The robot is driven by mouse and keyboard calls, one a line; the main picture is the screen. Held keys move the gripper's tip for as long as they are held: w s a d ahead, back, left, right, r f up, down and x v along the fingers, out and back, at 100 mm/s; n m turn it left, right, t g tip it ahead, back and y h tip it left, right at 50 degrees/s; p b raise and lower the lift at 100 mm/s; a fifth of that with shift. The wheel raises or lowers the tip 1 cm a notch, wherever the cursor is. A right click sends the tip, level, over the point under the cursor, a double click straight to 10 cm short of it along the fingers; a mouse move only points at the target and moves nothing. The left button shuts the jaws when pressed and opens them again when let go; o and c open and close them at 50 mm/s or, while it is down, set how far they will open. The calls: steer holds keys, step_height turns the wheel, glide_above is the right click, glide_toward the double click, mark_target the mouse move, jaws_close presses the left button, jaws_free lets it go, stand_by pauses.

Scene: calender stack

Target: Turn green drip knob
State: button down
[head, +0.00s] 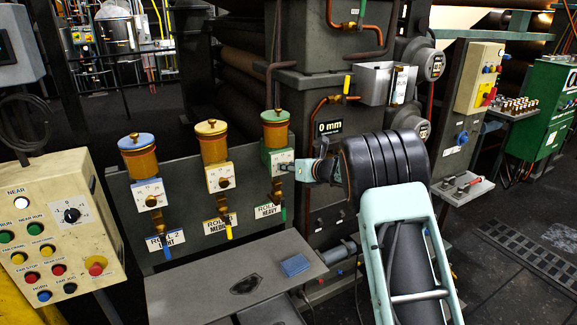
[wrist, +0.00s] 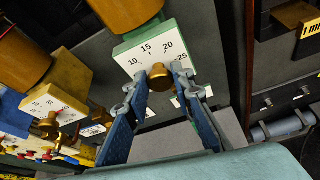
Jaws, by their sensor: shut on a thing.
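The green-topped oiler (head: 275,129) is the rightmost of three on the dark panel, above a label ending in HEAVY. In the wrist view its white, green-edged dial plate (wrist: 148,50) shows numbers 10 to 25. Its brass knob (wrist: 160,77) sticks out below the numbers. My gripper (wrist: 158,73) is shut on this knob, with one blue fingertip on each side. In the head view my gripper (head: 291,167) reaches the oiler from the right and hides its knob.
The yellow-topped oiler (head: 213,143) and the blue-topped oiler (head: 139,155) stand to the left. A grey table (head: 215,285) with a blue cloth (head: 295,265) lies below. A button panel (head: 55,225) is at far left. Copper pipes (head: 318,120) and a metal box (head: 375,84) are near my arm.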

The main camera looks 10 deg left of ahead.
steer(key=shift+s+a+f+n+t+h+b, duration=0.1)
steer(key=shift+f+n+t+h+b, duration=0.2)
steer(key=shift+n+t+b, duration=2.7)
steer(key=shift+s+a+f+n+t+h+b, duration=0.15)
steer(key=shift+f+n+t+h+b, duration=0.15)
steer(key=shift+n+b, duration=5.4)
steer(key=shift+a+f+n+t+h+b, duration=0.3)
steer(key=shift+n+t+b, duration=1.2)
steer(key=shift+n+b, duration=2.8)
steer(key=shift+d+r+m+b, duration=0.1)
steer(key=shift+d+m+b, duration=0.1)
steer(key=shift+m+b, duration=0.45)
steer(key=c, duration=1.7)
jaws_free()
